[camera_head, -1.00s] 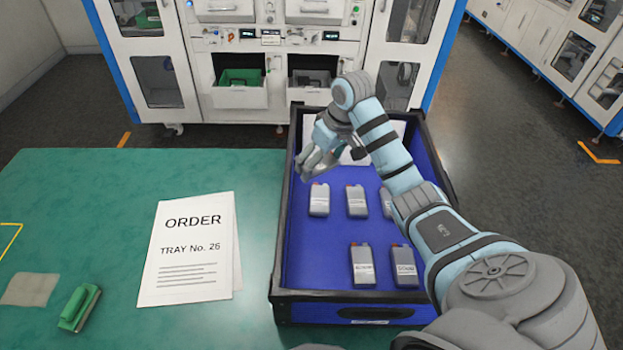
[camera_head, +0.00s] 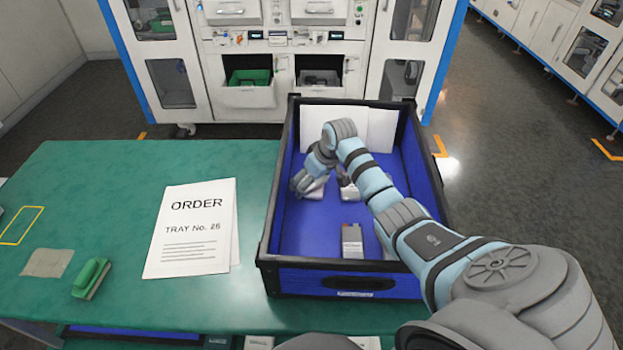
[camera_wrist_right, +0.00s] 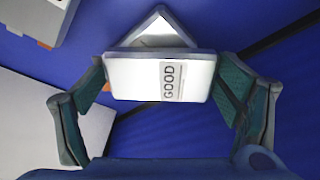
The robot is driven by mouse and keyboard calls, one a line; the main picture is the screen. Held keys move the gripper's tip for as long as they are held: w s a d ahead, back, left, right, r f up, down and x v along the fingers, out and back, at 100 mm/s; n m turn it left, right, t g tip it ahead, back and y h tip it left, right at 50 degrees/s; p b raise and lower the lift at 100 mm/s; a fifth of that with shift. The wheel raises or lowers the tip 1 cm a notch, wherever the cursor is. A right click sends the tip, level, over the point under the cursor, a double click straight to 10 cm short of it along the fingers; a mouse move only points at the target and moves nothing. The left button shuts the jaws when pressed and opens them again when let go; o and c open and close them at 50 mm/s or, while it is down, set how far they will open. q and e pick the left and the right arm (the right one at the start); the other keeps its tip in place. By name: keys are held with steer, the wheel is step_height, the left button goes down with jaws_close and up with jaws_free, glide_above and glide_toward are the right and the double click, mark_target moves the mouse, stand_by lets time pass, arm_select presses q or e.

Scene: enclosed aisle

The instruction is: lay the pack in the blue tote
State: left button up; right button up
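The blue tote (camera_head: 285,275) has dark rims and stands at the table's right. My right arm reaches over it from the right. My right gripper (camera_head: 303,188) is low inside the tote's left part. In the right wrist view its fingers (camera_wrist_right: 160,85) are closed on both sides of a light pack (camera_wrist_right: 158,77) labelled GOOD. In the head view, a pale pack (camera_head: 315,189) shows at the gripper; whether it touches the floor is unclear. A pale triangular shape (camera_wrist_right: 160,28) shows behind the pack. My left gripper is out of view.
Other packs lie in the tote, one near the front (camera_head: 352,242) and one right of the gripper (camera_head: 348,190); my arm hides more. White panels (camera_head: 360,125) stand at the tote's far end.

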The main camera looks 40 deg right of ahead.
mark_target(315, 187)
steer(key=shift+o, duration=1)
steer(key=shift+s+r, duration=0.1)
steer(key=shift+s, duration=0.05)
steer(key=s+r, duration=0.1)
steer(key=s, duration=0.2)
steer(key=shift+a+r, duration=0.15)
steer(key=shift+r, duration=0.2)
steer(key=shift+w+r, duration=0.15)
steer(key=shift+r, duration=0.05)
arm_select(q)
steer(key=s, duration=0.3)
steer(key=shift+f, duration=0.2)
arm_select(e)
steer(key=v, duration=1)
steer(key=shift+r, duration=0.45)
